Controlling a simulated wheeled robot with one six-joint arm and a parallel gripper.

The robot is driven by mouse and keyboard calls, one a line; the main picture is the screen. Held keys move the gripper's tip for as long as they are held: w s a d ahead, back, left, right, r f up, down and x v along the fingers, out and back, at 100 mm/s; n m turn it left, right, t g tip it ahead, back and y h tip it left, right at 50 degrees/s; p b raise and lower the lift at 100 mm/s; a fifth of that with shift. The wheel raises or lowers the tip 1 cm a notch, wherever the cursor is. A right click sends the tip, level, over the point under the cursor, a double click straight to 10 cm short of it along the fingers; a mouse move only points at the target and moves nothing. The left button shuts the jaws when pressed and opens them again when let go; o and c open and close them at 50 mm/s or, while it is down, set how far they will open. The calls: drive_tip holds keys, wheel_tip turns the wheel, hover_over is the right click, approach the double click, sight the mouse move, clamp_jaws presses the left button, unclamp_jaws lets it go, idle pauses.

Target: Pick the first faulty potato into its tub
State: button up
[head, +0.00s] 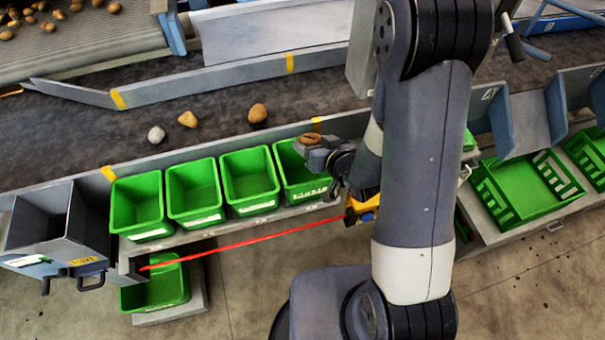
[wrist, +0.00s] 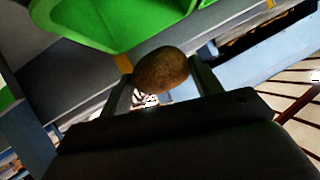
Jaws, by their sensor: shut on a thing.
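My gripper (head: 316,146) is shut on a brown potato (head: 309,138). In the wrist view the same potato (wrist: 162,69) sits between the two fingers, dark and mottled. The gripper appears above the back part of the rightmost tub (head: 302,178) in a row of green tubs; its height above the rim is hard to judge. Three more green tubs, (head: 137,222) (head: 195,207) (head: 250,192), stand to its left. A green tub (wrist: 100,22) also shows beyond the potato in the wrist view. Tub labels are too small to read.
Three potatoes, one pale (head: 156,135) and two brown (head: 187,119) (head: 257,113), lie on the dark belt (head: 90,130) behind the tubs. A grey hopper (head: 55,225) stands left. A red cord (head: 250,241) runs in front of the tubs to a yellow box (head: 366,206).

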drive_tip(key=o, duration=1.1)
drive_tip(key=v, duration=1.1)
drive_tip(key=shift+b, duration=0.3)
drive_tip(key=shift+f, duration=0.1)
drive_tip(key=x, duration=1.1)
drive_tip(key=shift+p, duration=0.4)
drive_tip(key=shift+w+r+p, duration=0.1)
drive_tip(key=shift+r+p, duration=0.35)
drive_tip(key=shift+r, duration=0.9)
